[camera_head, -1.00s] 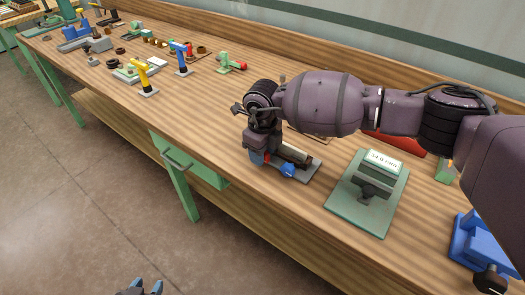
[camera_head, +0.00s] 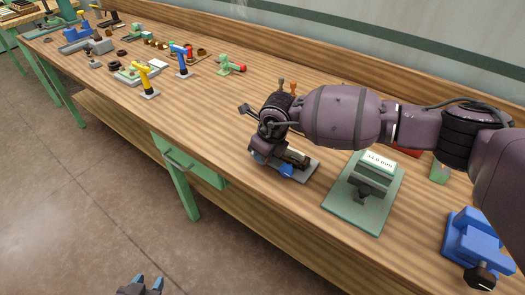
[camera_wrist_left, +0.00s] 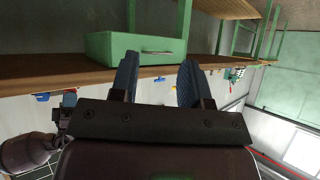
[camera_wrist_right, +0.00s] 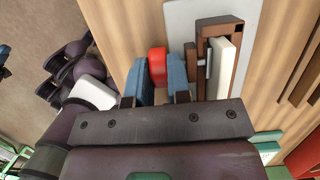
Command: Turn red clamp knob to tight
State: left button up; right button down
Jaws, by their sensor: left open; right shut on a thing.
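The red clamp knob (camera_wrist_right: 157,66) shows in the right wrist view. It sits between the blue fingertips of my right gripper (camera_wrist_right: 160,80), which is shut on it. Beside the knob in that view is a brown clamp frame (camera_wrist_right: 204,55) holding a pale block (camera_wrist_right: 221,66), on a light grey base plate (camera_wrist_right: 182,22). In the head view my right gripper (camera_head: 268,157) is over the clamp at the bench's front edge, and the knob is hidden there. My left gripper (camera_head: 140,286) is open and empty, low in front of the bench; it also shows in the left wrist view (camera_wrist_left: 158,82).
Right of the clamp is a green plate (camera_head: 350,222) with a labelled block (camera_head: 377,161). A blue vise-like fixture (camera_head: 472,236) stands farther right. Yellow (camera_head: 146,77) and blue (camera_head: 181,58) handled tools stand to the left. Bench between them and the clamp is clear.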

jog(key=shift+s+d+t+y+p, duration=0.1)
jog(key=shift+t+y+p, duration=0.15)
jog(key=shift+t+y, duration=0.25)
jog(key=shift+s+d+t+y+p, duration=0.1)
jog(key=shift+t+y+p, duration=0.15)
jog(key=shift+y, duration=0.45)
jog(key=shift+f+t+y, duration=0.1)
jog(key=shift+t+y, duration=0.35)
jog(key=shift+y, duration=0.05)
pick_arm(q)
jog(key=shift+s+r, duration=0.1)
jog(key=shift+r, duration=0.55)
pick_arm(e)
jog(key=c, duration=1.1)
grip_release()
jog(key=shift+s, duration=0.1)
